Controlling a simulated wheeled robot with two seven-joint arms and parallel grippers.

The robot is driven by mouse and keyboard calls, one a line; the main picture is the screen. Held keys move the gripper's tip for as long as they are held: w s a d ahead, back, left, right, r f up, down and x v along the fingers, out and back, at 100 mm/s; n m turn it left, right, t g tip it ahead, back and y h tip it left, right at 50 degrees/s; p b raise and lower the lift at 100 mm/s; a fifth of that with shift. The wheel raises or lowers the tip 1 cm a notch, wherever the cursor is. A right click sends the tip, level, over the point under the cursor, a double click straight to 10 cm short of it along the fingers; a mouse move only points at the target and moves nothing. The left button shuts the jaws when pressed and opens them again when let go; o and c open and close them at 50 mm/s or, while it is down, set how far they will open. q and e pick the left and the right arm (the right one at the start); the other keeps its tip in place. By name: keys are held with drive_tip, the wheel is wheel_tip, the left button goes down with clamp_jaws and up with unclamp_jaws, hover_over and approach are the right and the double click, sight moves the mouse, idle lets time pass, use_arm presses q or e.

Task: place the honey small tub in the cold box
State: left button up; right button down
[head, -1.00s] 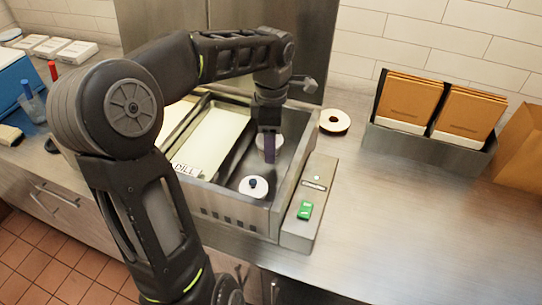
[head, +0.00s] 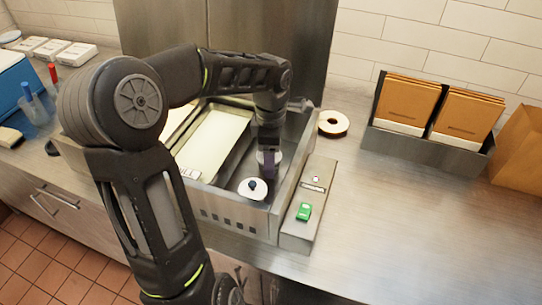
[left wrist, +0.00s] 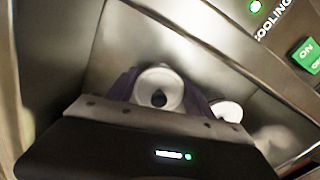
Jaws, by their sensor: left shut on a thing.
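The cold box is a steel bin (head: 236,222) on the counter with a control panel on its right side. My left gripper (head: 268,168) is inside its right-hand compartment, pointing down. It is shut on a small white tub (head: 262,156), mostly hidden behind the fingers in the head view. In the left wrist view the tub's round white top with a dark knob (left wrist: 158,90) sits between the purple fingers. A second white lid with a dark knob (head: 252,188) is just in front of it in the same compartment. No honey label is readable, and I cannot tell whether the held tub touches the floor.
A pale tray (head: 213,140) fills the compartment to the left. The control panel (head: 308,205) has a green button. The counter at front right is clear.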

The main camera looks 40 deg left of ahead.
use_arm(q)
drive_tip(key=shift+f, duration=0.25)
drive_tip(key=o, duration=1.4)
drive_tip(key=shift+r, duration=0.1)
wheel_tip(320, 180, up, 12)
drive_tip(key=shift+r, duration=0.15)
